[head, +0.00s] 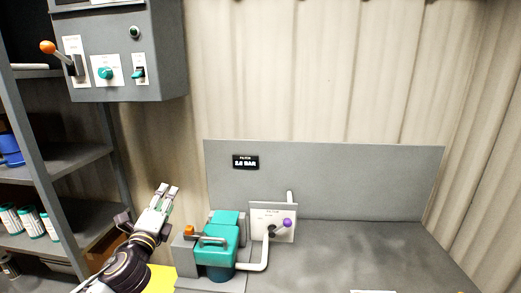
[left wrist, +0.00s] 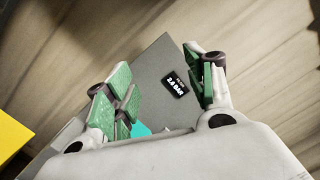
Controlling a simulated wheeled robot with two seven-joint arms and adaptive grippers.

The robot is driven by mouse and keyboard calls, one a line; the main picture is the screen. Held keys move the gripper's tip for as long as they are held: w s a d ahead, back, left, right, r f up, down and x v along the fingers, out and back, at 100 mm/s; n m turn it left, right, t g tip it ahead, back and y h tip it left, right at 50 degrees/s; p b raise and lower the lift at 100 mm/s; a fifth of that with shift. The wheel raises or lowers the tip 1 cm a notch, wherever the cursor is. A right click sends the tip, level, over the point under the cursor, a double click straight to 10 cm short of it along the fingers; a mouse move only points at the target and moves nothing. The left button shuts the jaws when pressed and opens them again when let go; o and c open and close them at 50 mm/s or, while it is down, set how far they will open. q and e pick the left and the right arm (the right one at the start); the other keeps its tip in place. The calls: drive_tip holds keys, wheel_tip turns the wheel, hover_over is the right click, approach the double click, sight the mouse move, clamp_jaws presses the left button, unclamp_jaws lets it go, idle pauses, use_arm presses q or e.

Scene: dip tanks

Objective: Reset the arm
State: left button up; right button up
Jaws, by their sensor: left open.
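My left gripper (head: 167,190) is raised in the head view, just left of the teal filter unit, with its fingers pointing up. It is open and empty; in the left wrist view its green-padded fingers (left wrist: 165,88) stand apart. Between them shows the grey back panel (left wrist: 150,65) with a black display (left wrist: 174,84) reading 2.8 BAR. In the head view that display (head: 245,162) is on the panel above the teal filter unit (head: 217,240). My right gripper is not in view.
A grey control box (head: 125,50) with an orange-knobbed lever (head: 47,47) hangs above my left arm. A shelf (head: 60,160) with cans (head: 30,222) stands at left. A plate with a purple-knobbed lever (head: 287,222) is right of the filter unit. The grey bench top (head: 350,250) is mostly clear.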

use_arm(q)
drive_tip(key=s+f+n+g+y, duration=0.1)
drive_tip(key=s+f+n+g, duration=0.4)
drive_tip(key=f, duration=0.5)
drive_tip(key=s+f+n+g+y, duration=0.1)
drive_tip(key=s+f+n+g, duration=0.2)
drive_tip(key=s+f+n, duration=0.6)
drive_tip(key=s+d+f+n+g+h, duration=0.1)
drive_tip(key=s+d+f+n+g, duration=0.25)
drive_tip(key=s+f, duration=0.4)
drive_tip(key=s+d+f+n+g+h, duration=0.2)
drive_tip(key=s+f+n+g, duration=0.1)
drive_tip(key=s+f+g, duration=0.4)
drive_tip(key=s+f+t, duration=0.1)
drive_tip(key=s+f, duration=0.2)
drive_tip(key=f, duration=3)
drive_tip(key=s+a+f, duration=0.2)
drive_tip(key=s+f, duration=0.7)
drive_tip(key=s, duration=0.2)
drive_tip(key=s+a+f, duration=0.2)
drive_tip(key=s+f, duration=0.8)
drive_tip(key=s, duration=0.1)
drive_tip(key=shift+s+m+g, duration=0.15)
drive_tip(key=shift+m+g, duration=0.2)
drive_tip(key=shift+g, duration=0.1)
